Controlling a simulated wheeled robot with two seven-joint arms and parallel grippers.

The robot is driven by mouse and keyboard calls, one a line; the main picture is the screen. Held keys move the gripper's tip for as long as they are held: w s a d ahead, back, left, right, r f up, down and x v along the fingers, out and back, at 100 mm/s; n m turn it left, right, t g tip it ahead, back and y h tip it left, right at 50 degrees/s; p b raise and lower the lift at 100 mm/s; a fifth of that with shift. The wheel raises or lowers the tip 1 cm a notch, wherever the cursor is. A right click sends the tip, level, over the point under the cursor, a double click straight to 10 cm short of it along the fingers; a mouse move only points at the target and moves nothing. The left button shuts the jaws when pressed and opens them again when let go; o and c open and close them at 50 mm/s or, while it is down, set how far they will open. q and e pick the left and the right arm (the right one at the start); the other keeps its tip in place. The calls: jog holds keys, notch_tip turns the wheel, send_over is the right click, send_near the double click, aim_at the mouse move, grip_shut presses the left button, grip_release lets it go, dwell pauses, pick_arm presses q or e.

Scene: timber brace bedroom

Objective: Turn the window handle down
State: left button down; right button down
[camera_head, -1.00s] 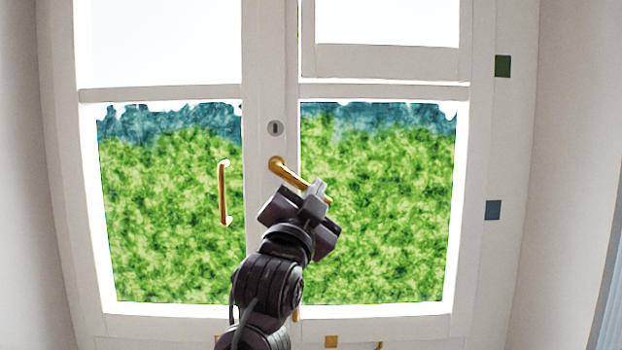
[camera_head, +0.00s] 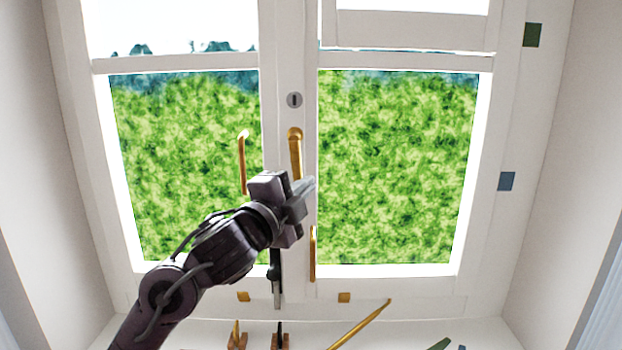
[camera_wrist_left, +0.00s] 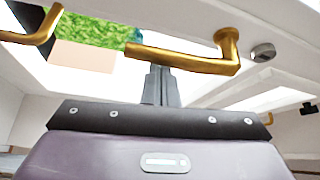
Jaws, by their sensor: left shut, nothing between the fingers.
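The gold window handle (camera_head: 295,152) is on the white middle post, just below a round grey keyhole (camera_head: 294,100). Its lever points almost straight down from its pivot. My left gripper (camera_head: 306,187) is shut and empty at the lever's lower free end, partly covering it. In the left wrist view, the lever (camera_wrist_left: 190,59) crosses in front of my left gripper's closed fingertips (camera_wrist_left: 160,72), near the free end. I cannot tell whether they touch. My right gripper is not in view.
A gold pull bar (camera_head: 242,163) is on the left sash, close to my arm. Another gold bar (camera_head: 313,254) is lower on the right. The right pane's front is clear.

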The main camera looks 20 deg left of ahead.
pick_arm(q)
jog(key=shift+s+a+f, duration=0.1)
jog(key=shift+a, duration=0.3)
dwell(0.4)
